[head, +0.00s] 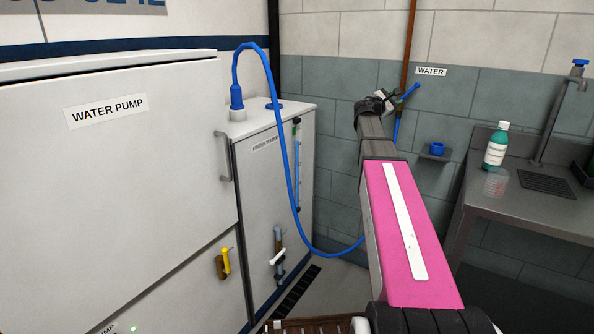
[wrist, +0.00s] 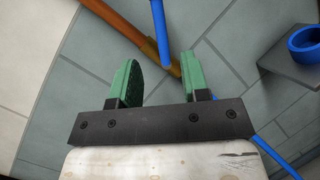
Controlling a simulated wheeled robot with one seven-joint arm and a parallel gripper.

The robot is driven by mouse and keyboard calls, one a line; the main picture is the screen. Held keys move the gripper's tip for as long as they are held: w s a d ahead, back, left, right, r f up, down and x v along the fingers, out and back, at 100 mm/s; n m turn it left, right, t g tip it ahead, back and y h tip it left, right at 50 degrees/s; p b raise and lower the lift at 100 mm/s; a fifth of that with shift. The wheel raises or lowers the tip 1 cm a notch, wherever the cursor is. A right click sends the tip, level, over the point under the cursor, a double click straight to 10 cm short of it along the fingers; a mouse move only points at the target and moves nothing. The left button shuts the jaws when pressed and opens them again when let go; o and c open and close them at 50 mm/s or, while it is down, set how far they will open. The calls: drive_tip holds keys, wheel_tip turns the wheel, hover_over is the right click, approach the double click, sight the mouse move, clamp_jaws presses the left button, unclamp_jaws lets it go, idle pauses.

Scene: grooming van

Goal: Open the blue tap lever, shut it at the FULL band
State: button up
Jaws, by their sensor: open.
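The blue tap lever (head: 409,92) is on the wall tap under the WATER sign and slants up to the right in the head view. In the wrist view the lever (wrist: 159,35) runs in from the top edge, its lower end near the copper pipe and ahead of the gap between my fingers. My gripper (head: 371,106) is open in front of the tap, its fingertips (wrist: 158,62) apart with nothing between them. The sight tube (head: 297,170) on the fresh water cabinet shows blue; the FULL band is too small to make out.
A blue hose (head: 268,70) runs from the cabinet top down behind my arm. A blue cup (head: 437,149) sits on a small wall shelf right of the tap. A steel counter (head: 535,212) with a green bottle (head: 496,146) stands farther right. The water pump cabinet (head: 110,170) fills the left.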

sight(409, 91)
idle(0.3)
drive_tip(key=shift+c, duration=1.3)
drive_tip(key=w+d+y, duration=0.1)
drive_tip(key=d, duration=0.2)
drive_tip(key=w+d+r+n+y, duration=0.1)
drive_tip(key=w+d, duration=0.1)
drive_tip(key=d, duration=0.1)
drive_tip(key=w+d+r+t+y, duration=0.1)
drive_tip(key=w+d, duration=0.1)
drive_tip(key=d, duration=0.1)
drive_tip(key=shift+w+d+n, duration=0.1)
drive_tip(key=shift+w+n, duration=0.1)
drive_tip(key=shift+n, duration=0.2)
clamp_jaws()
